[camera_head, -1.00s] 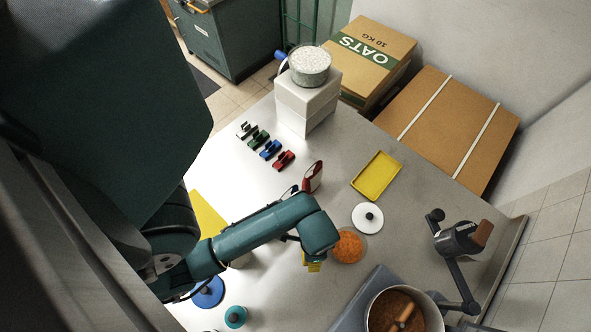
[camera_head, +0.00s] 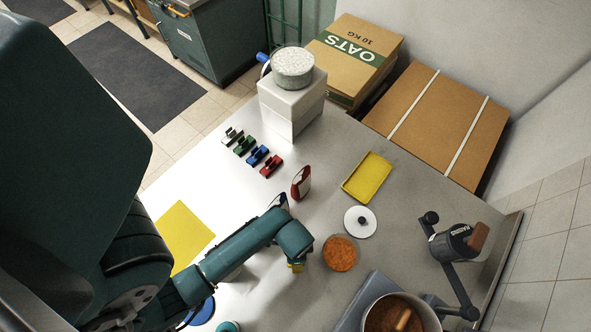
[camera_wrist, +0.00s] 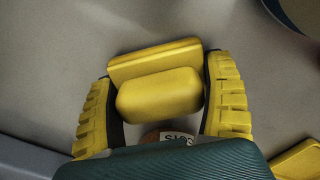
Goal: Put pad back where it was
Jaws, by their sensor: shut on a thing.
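My gripper (camera_head: 296,264) is low over the right middle part of the table, to the left of the orange-filled round container. In the wrist view, the ribbed yellow fingers of my gripper (camera_wrist: 163,108) are on either side of a yellow block with rounded edges, which looks like the pad (camera_wrist: 160,95). A second yellow bar lies along its far side; I cannot tell if it is part of the same thing. The gripper is shut on the pad. In the head view the arm mostly hides it. A yellow tray (camera_head: 346,187) lies empty farther back.
Orange-filled container (camera_head: 340,253), white lid (camera_head: 360,221), red-and-white object (camera_head: 301,183), a row of coloured clips (camera_head: 258,155), and a pot (camera_head: 371,309) are around. A yellow mat (camera_head: 182,236) lies left. A dark crank device (camera_head: 452,243) stands right.

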